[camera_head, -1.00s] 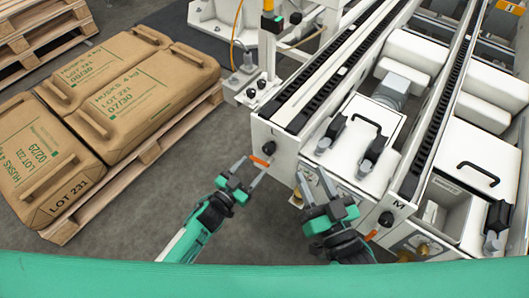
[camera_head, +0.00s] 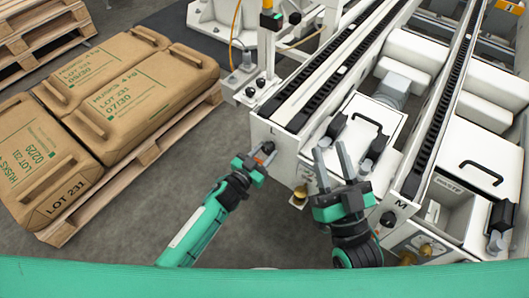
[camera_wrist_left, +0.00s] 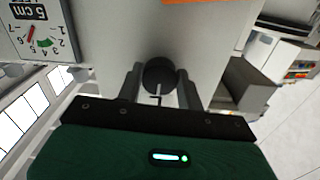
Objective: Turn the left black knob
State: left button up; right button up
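The left black knob (camera_head: 268,147) sits on the white end face of the machine's left rail, marked L. My left gripper (camera_head: 261,155) is at this knob and partly covers it in the head view. In the left wrist view the round black knob (camera_wrist_left: 158,74) shows between the two fingers of my left gripper (camera_wrist_left: 159,88). The fingers are apart, one on each side of it, with narrow gaps seeming to remain. My right gripper (camera_head: 331,155) is open and empty, in front of the machine to the right of the left knob.
Another black knob (camera_head: 388,219) is on the right rail end, marked M. A brass-coloured fitting (camera_head: 299,196) is low between the rails. A dial marked 5 cm (camera_wrist_left: 40,25) shows in the wrist view. Brown sacks (camera_head: 150,75) lie on a pallet at left, with clear floor between.

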pick_arm(q)
jog(key=shift+c, duration=1.4)
